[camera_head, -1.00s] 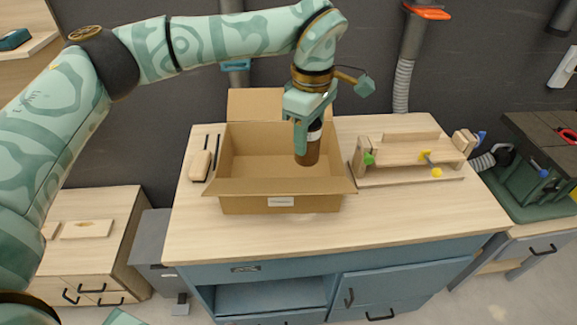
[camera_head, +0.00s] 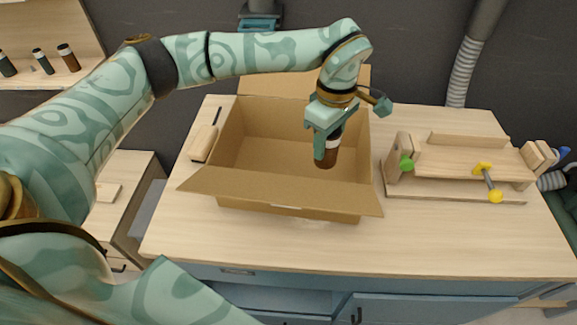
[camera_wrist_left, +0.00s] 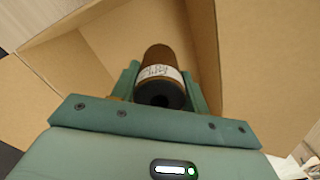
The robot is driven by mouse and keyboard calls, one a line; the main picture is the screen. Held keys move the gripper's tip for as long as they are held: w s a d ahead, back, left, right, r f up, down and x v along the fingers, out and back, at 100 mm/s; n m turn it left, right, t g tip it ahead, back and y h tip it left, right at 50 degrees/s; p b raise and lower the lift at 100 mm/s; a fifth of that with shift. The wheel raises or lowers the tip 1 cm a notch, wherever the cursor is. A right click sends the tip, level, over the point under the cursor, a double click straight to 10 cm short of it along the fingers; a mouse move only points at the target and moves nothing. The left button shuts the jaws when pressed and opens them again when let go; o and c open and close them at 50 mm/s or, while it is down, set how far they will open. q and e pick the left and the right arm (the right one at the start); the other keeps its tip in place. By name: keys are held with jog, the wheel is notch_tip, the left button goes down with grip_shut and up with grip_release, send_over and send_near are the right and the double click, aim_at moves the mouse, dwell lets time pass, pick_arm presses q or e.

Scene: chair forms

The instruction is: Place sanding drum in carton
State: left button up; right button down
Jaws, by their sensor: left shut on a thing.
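The sanding drum (camera_head: 327,153) is a brown cylinder with a black end and a white printed label. My left gripper (camera_head: 322,146) is shut on it and holds it over the right part of the open carton (camera_head: 262,190). In the left wrist view the drum (camera_wrist_left: 159,72) sits between the two green fingers, with the carton (camera_wrist_left: 110,40) around and beyond it. The carton is brown cardboard with its flaps open, standing on the workbench. I cannot tell exactly how deep the drum's lower end is inside the carton. My right gripper is not in view.
The workbench top (camera_head: 330,240) is clear in front of the carton. A wooden clamp jig (camera_head: 455,160) stands at right, close to the carton. Several small drums stand on a shelf (camera_head: 50,77) at upper left.

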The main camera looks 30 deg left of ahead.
pick_arm(q)
jog(key=a+f, duration=0.3)
jog(key=s+a+f+b, duration=0.1)
jog(key=a+f, duration=0.3)
jog(key=s+a+f+b, duration=0.1)
jog(key=a+f, duration=0.2)
jog(key=shift+s+a+f, duration=0.15)
jog(key=shift+s+f, duration=0.1)
jog(key=shift+f, duration=0.1)
jog(key=shift+w+f, duration=0.1)
jog(key=shift+f, duration=0.15)
jog(key=shift+f, duration=0.1)
jog(key=o, duration=1.1)
notch_tip(320, 180, up, 12)
jog(key=shift+r+p, duration=0.15)
jog(key=shift+p, duration=1.1)
